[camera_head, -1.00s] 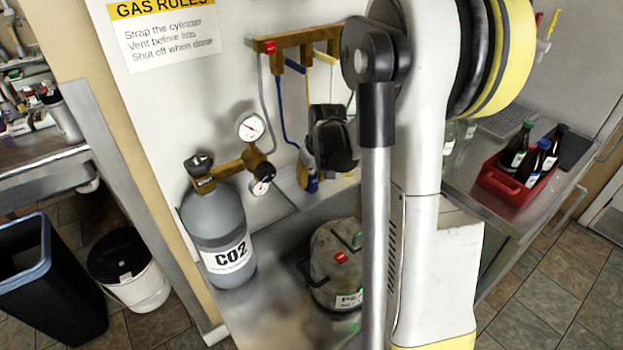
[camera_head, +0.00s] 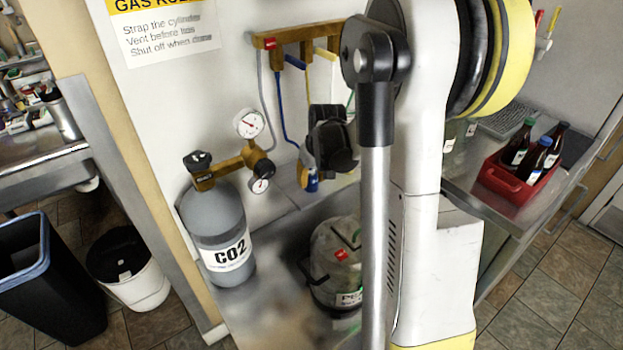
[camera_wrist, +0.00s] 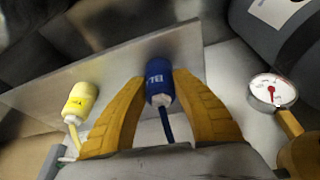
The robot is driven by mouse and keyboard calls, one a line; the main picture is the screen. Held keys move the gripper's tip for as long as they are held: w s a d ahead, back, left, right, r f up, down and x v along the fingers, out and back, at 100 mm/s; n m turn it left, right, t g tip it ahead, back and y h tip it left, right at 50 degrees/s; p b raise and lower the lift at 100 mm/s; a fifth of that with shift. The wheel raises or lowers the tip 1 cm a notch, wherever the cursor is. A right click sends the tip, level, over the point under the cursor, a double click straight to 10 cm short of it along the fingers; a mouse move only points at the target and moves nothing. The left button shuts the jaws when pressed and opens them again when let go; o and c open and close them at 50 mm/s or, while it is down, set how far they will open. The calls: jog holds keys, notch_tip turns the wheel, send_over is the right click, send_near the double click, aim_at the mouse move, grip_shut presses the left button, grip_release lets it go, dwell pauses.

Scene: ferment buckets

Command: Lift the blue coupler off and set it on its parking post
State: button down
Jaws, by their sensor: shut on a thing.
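The blue coupler (camera_wrist: 159,82) stands between the two yellow-brown fingers of my gripper (camera_wrist: 160,90) in the wrist view, with its blue hose running toward the gripper's palm. My gripper is shut on it. In the head view the coupler (camera_head: 312,183) is a small blue piece below my dark gripper (camera_head: 308,172), in front of the wall panel. A yellow coupler (camera_wrist: 80,102) is to the left in the wrist view, apart from the fingers. I cannot make out the parking post in either view.
A CO2 cylinder (camera_head: 213,222) with gauges (camera_head: 250,124) stands left of my gripper. A grey keg (camera_head: 335,258) is below, partly behind my arm. The manifold (camera_head: 290,40) with hanging hoses is above. A red crate of bottles (camera_head: 512,186) is at the right.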

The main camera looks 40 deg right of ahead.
dwell(0.3)
jog(key=shift+c, duration=1.7)
grip_release()
jog(key=shift+r+p, duration=2.8)
jog(key=shift+r, duration=0.95)
